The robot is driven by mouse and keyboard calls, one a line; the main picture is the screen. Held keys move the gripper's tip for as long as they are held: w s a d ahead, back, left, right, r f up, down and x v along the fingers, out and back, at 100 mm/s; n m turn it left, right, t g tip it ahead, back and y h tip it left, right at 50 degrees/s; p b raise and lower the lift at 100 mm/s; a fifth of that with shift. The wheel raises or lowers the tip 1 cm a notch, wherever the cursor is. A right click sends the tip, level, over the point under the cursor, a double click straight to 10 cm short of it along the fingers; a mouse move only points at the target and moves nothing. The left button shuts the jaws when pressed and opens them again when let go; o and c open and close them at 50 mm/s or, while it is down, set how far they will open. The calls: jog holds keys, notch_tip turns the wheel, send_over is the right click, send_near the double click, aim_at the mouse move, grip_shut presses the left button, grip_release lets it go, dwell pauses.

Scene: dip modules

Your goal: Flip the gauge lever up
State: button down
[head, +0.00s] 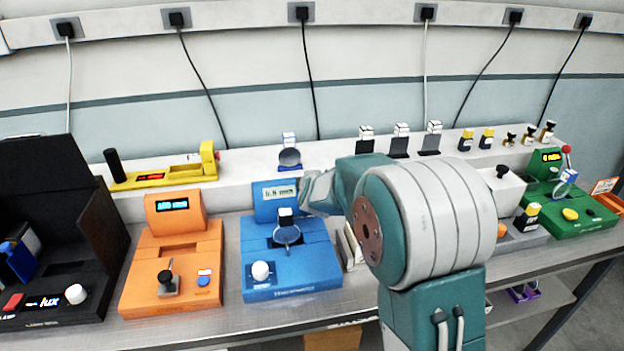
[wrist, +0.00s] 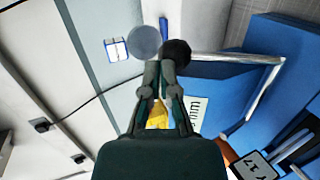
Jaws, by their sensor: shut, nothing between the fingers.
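The blue gauge module (head: 290,262) stands on the bench with a small display (head: 280,193) reading in mm. In the wrist view the gauge's blue body (wrist: 222,88) fills the right side, with its display (wrist: 195,115) partly hidden by my fingers. A black round knob (wrist: 178,50) with a pale metal rod (wrist: 235,58) beside it looks like the lever; it is hidden behind my arm in the head view. My gripper (wrist: 160,68) is shut and empty, its tips right at the knob; contact cannot be told. In the head view it is beside the display's right edge (head: 312,190).
An orange module (head: 172,260) stands left of the gauge and a black one (head: 60,270) farther left. A yellow device (head: 165,176) and a round grey lens on a stand (head: 289,158) sit on the raised shelf behind. A green module (head: 568,210) is at the far right.

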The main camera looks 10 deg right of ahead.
jog(key=shift+x, duration=0.95)
jog(key=shift+w+a, duration=0.1)
jog(key=shift+w, duration=0.1)
jog(key=shift+f, duration=0.2)
